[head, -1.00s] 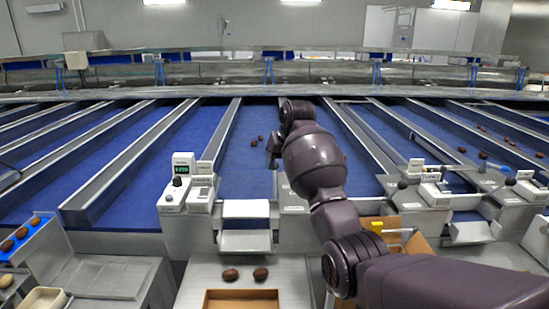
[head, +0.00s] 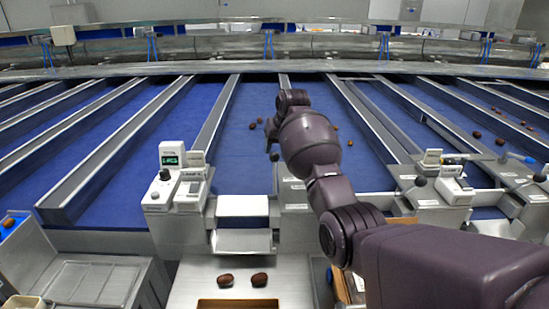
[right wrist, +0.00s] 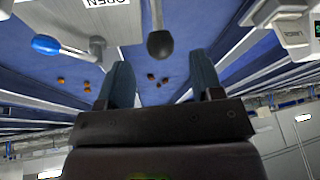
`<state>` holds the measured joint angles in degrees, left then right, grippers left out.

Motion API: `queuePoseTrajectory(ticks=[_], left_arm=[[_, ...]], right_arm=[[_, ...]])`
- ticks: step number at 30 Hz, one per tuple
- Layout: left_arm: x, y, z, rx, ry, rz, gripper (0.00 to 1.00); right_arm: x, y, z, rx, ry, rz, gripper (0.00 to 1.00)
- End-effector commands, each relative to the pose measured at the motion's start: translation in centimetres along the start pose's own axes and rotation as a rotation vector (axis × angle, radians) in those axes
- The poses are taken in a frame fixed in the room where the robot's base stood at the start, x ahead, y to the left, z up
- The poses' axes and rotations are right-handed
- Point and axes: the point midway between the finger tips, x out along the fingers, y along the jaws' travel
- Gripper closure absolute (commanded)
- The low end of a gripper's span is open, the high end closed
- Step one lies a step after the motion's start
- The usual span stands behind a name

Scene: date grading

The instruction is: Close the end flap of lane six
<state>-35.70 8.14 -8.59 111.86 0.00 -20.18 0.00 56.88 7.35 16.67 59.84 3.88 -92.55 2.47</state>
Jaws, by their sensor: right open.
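My right gripper (head: 271,130) reaches over a blue lane in the middle of the head view. In the right wrist view the gripper (right wrist: 160,68) is open, its two dark fingers apart. A black ball knob (right wrist: 160,44) shows just beyond and between the fingertips, with no visible grip on it. It also shows below the gripper in the head view (head: 274,156). An OPEN label (right wrist: 103,2) is partly cut off at the top of the wrist view. A white flap-like plate (head: 243,206) stands at the lane's near end. I cannot read lane numbers. My left gripper is out of view.
A blue-knobbed lever (right wrist: 46,44) stands beside the black knob in the wrist view. A control box with a green display (head: 171,160) stands left of the white plate. Two dates (head: 259,279) lie on the metal shelf below. Metal dividers (head: 216,125) separate the lanes.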

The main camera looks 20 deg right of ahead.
Motion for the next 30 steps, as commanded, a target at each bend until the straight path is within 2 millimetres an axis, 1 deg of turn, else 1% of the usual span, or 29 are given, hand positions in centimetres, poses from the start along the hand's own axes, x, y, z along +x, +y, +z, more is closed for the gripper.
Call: queuePoseTrajectory(ticks=[1,6,12,18,25,26,30], left_arm=[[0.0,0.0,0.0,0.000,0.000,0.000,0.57],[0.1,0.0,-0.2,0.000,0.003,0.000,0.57],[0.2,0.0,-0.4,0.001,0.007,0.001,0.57],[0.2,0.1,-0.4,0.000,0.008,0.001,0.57],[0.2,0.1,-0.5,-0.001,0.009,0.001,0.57],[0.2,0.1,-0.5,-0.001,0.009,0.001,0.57],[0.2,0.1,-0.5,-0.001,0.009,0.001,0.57]], right_arm=[[0.9,0.0,0.1,0.000,-0.003,0.000,0.40],[3.4,-0.1,0.0,0.000,-0.002,-0.001,0.40],[5.0,0.0,0.0,0.000,-0.001,-0.001,0.40],[5.7,0.0,0.0,0.000,0.001,-0.001,0.40],[5.7,0.0,0.0,0.000,0.000,-0.001,0.40],[5.7,0.0,0.0,0.000,0.000,-0.001,0.43],[5.7,0.0,0.0,-0.001,0.000,-0.001,0.64]])
